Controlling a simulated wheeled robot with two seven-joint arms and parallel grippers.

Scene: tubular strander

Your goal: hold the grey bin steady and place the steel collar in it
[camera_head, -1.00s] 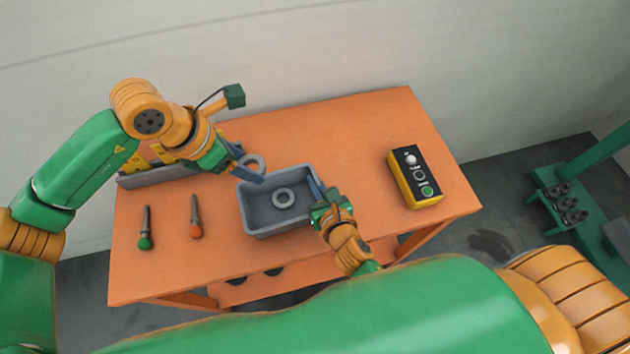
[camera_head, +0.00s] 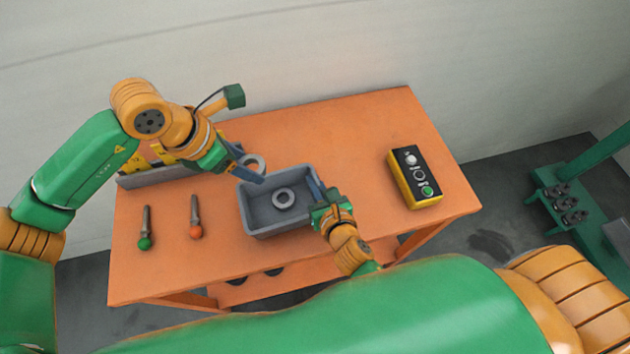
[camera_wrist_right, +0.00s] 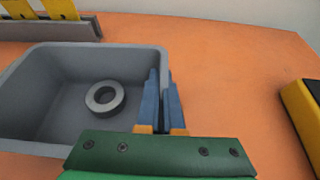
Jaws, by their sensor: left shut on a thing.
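The grey bin (camera_head: 249,227) stands on the orange table and also shows in the right wrist view (camera_wrist_right: 30,95). A steel collar (camera_head: 283,199) lies flat on the bin's floor; it also shows in the right wrist view (camera_wrist_right: 105,97). My left gripper (camera_head: 250,170) is shut on a second grey ring (camera_head: 256,161), just above the bin's far left corner. My right gripper (camera_head: 317,188) is at the bin's right wall, its blue fingers (camera_wrist_right: 165,100) close together on either side of the rim. Part of that wall is hidden behind the fingers.
Two tools, one green-handled (camera_head: 145,229) and one orange-handled (camera_head: 195,218), lie left of the bin. A grey rack with yellow parts (camera_head: 150,175) stands behind them. A yellow control box (camera_head: 414,177) stands at the right. The table (camera_head: 330,125) is clear behind the bin.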

